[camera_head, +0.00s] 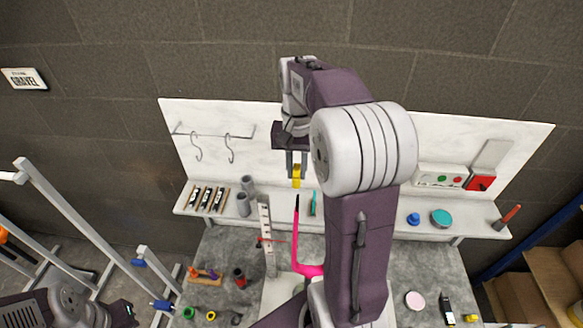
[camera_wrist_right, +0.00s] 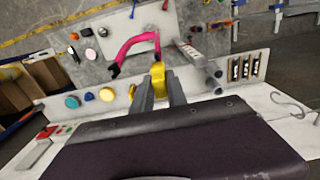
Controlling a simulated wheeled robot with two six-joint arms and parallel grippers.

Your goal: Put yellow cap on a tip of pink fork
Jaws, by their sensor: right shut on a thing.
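The yellow cap (camera_head: 296,175) is held between the fingers of my right gripper (camera_head: 297,160), in front of the white back panel. In the right wrist view the cap (camera_wrist_right: 158,76) sits between the two grey fingertips. The pink fork (camera_head: 297,250) stands below, with one dark tip pointing up just under the cap; a gap shows between them. My arm hides its other prong in the head view. The wrist view shows the fork (camera_wrist_right: 133,43) curved, with one black tip at left and the other prong partly behind the cap. My left gripper (camera_head: 122,312) is at lower left, its fingers unclear.
A white shelf (camera_head: 270,210) runs behind the fork, with grey cylinders (camera_head: 243,203) and a rack of bottles (camera_head: 208,198) at left. A white perforated post (camera_head: 267,240) stands close left of the fork. Blue and teal lids (camera_head: 441,218) lie at right.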

